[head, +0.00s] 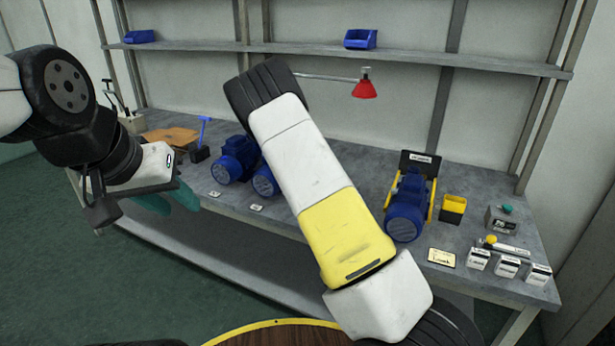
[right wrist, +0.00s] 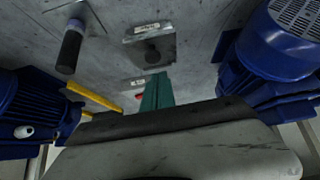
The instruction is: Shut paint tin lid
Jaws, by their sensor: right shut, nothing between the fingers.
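I cannot make out a paint tin or its lid in either view. My left gripper (head: 172,199) has teal fingers and hangs over the front edge of the bench at the left; whether its fingers are apart cannot be told. My right arm crosses the middle of the head view and hides part of the bench and my right gripper. In the right wrist view my right gripper (right wrist: 156,88) shows its teal fingers together, with nothing between them, over the grey bench top between blue motors.
Blue motors (head: 232,160) stand left of my right arm, another blue motor (head: 405,205) right of it. A yellow bin (head: 453,208), small white boxes (head: 507,266) and a grey box (head: 500,219) stand at right. A red lamp (head: 365,88) hangs below the shelf (head: 420,58).

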